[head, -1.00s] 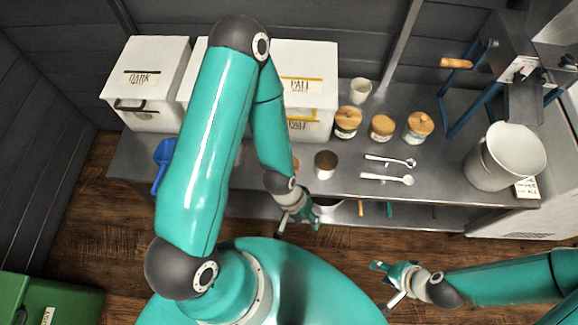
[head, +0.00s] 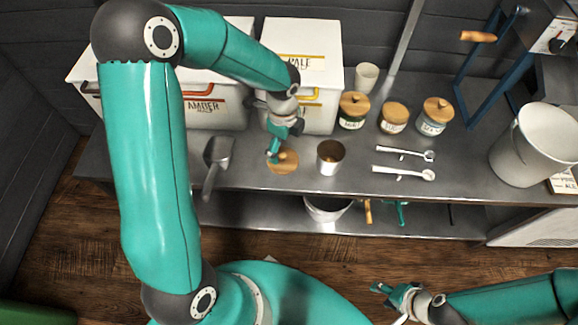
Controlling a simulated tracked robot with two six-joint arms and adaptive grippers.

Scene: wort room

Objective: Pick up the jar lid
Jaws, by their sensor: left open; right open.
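A round wooden jar lid (head: 285,161) lies flat on the steel table, near its front edge, left of a small metal cup. My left gripper (head: 275,154) is open, pointing down right over the lid's left part, and its fingers hide a bit of it. I cannot tell whether the fingertips touch the lid. My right gripper (head: 390,295) is open and empty, low at the front right, away from the table.
The metal cup (head: 330,157) stands close right of the lid. A metal scoop (head: 216,163) lies to its left. Two measuring spoons (head: 405,172), several lidded jars (head: 394,118) and a white bucket (head: 535,143) are further right. White bins (head: 302,50) stand behind.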

